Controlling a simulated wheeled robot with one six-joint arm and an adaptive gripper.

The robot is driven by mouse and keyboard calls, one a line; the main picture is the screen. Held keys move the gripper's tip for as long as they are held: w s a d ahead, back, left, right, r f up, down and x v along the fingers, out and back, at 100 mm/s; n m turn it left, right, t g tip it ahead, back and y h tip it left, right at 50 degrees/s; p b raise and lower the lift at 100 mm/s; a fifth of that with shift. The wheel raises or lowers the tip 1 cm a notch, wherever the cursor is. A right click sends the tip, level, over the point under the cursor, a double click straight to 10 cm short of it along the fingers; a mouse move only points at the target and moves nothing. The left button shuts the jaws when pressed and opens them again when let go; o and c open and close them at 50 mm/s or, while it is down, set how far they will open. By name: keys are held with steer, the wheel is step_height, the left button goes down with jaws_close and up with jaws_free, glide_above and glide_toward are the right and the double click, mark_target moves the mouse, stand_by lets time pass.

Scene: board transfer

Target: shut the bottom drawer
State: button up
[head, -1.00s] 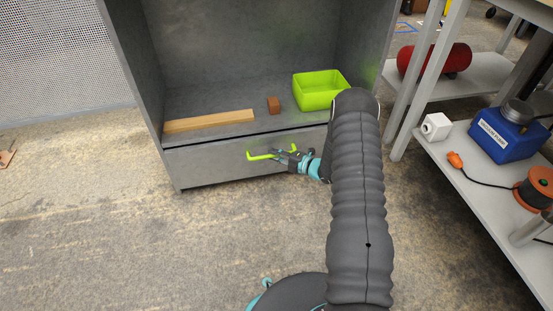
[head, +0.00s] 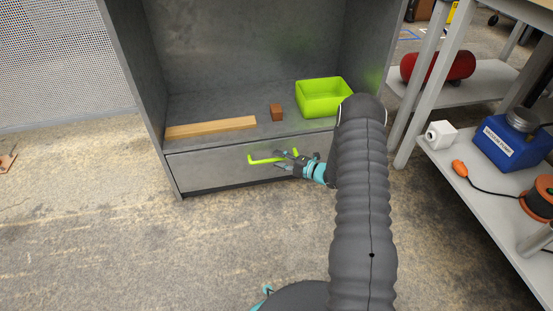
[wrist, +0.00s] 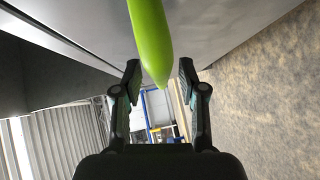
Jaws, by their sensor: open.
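The bottom drawer (head: 215,172) is a grey front at the foot of a grey cabinet. Its face looks flush or nearly flush with the cabinet, with only a thin line along its top edge. Its bright green bar handle (head: 262,160) is on the front. My gripper (head: 286,161) is at the right part of the handle, partly covering it. In the wrist view, my gripper (wrist: 158,85) is open, and the green handle (wrist: 150,40) comes down between the two fingers with space on both sides. I cannot tell whether the gripper touches the drawer.
On the cabinet shelf above lie a wooden strip (head: 210,128), a small brown block (head: 276,112) and a green bin (head: 324,97). A shelf unit with a blue vacuum pump (head: 512,142) and a white box (head: 440,134) stands at right. The floor in front is clear.

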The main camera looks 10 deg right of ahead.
steer(key=v, duration=1)
steer(key=shift+d, duration=0.2)
steer(key=shift+s, duration=0.1)
